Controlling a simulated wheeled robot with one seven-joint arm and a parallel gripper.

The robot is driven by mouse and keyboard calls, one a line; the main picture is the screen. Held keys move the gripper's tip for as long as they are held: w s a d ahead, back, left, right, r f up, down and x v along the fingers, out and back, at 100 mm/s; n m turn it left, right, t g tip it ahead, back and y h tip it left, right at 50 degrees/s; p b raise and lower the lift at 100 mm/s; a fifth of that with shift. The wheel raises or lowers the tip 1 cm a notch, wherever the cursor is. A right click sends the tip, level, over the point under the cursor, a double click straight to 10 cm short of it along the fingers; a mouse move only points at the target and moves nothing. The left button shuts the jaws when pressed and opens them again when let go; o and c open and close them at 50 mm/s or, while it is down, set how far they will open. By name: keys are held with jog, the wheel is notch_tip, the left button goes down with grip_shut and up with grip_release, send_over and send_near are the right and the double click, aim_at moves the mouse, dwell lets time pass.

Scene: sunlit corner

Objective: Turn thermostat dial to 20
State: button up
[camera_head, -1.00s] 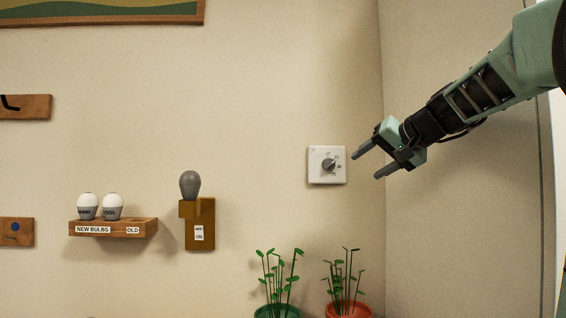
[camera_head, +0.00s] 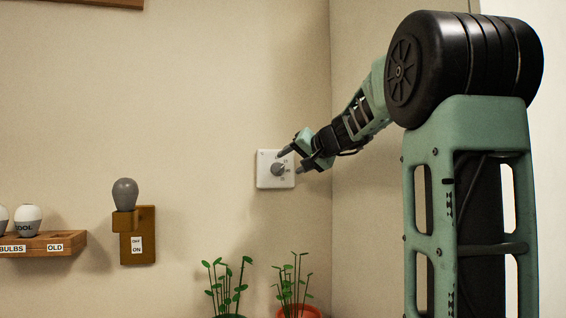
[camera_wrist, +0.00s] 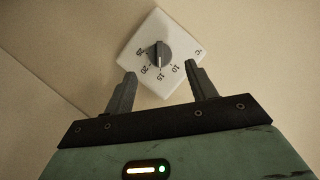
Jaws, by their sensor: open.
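The thermostat is a white square plate (camera_head: 266,180) on the wall, with a grey dial (camera_head: 278,170) at its middle. In the wrist view the plate (camera_wrist: 140,37) looks tilted, and the dial (camera_wrist: 161,58) is ringed by numbers including 10, 15 and 20, with °C at a corner. A light line shows on the dial's bar; I cannot tell which number it marks. My gripper (camera_head: 294,161) is open, close in front of the plate. In the wrist view its fingertips (camera_wrist: 160,73) are apart, left and right below the dial, with nothing between them. Contact cannot be told.
Two potted plants, one by a green pot (camera_head: 229,316) and one in an orange pot (camera_head: 299,312), stand below the thermostat. A lamp holder (camera_head: 146,222) with a grey bulb (camera_head: 125,193) and a bulb shelf (camera_head: 72,240) are on the wall to the left. A wall corner lies just right.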

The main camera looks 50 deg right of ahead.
aim_at(282, 167)
jog(key=shift+p+x, duration=0.55)
jog(key=shift+x, duration=2.1)
jog(key=c, duration=1)
